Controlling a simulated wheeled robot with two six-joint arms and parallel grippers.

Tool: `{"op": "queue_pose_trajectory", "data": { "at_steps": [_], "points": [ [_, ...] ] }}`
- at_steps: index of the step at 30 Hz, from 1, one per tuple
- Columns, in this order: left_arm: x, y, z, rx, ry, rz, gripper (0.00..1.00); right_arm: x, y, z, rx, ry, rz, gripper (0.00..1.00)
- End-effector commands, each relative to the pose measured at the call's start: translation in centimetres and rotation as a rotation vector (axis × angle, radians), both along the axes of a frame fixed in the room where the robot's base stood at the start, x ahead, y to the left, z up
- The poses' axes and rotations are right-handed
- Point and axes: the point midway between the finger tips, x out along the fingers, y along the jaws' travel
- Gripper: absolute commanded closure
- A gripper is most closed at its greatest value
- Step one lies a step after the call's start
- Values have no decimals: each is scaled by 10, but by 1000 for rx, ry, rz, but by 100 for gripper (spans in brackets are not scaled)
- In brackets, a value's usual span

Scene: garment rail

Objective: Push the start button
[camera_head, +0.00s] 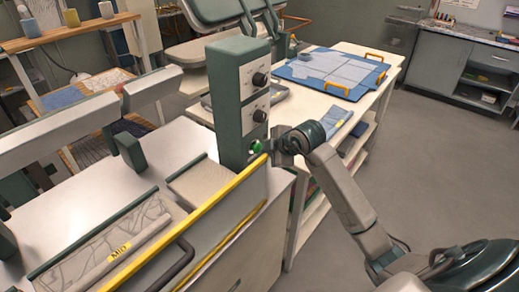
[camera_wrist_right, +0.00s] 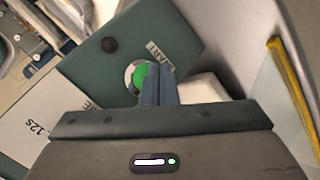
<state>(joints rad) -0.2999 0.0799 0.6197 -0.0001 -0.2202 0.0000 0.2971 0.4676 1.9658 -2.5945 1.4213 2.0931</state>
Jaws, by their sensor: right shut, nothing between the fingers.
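The green start button (camera_head: 256,147) sits low on the front of a dark green control column (camera_head: 226,85), below two black knobs. In the right wrist view the round green button (camera_wrist_right: 139,74) has a pale ring around it and "START" lettering beside it. My right gripper (camera_head: 268,147) is at the button, coming in from the right. In the wrist view its fingers (camera_wrist_right: 157,70) are shut, empty, and cover the button's right edge. I cannot tell whether the fingertips touch it. My left gripper is not in view.
A yellow bar (camera_head: 205,215) runs along the front edge of the white machine table (camera_head: 75,215), just below the button. A side table with a blue board (camera_head: 325,72) stands behind my right arm. The grey floor (camera_head: 445,150) at right is clear.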

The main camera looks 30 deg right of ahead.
Motion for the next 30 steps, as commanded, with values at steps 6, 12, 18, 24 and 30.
{"op": "queue_pose_trajectory", "data": {
  "at_steps": [6,12,18,24,30],
  "points": [
    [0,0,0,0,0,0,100,1,0,0,1,0,-1,100],
    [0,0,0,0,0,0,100,1,1,0,1,0,-1,100],
    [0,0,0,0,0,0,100,4,1,0,1,0,-1,100],
    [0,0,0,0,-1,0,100,6,2,0,1,-1,-2,100],
    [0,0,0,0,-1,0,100,8,3,0,1,-1,-1,100]
  ]
}}
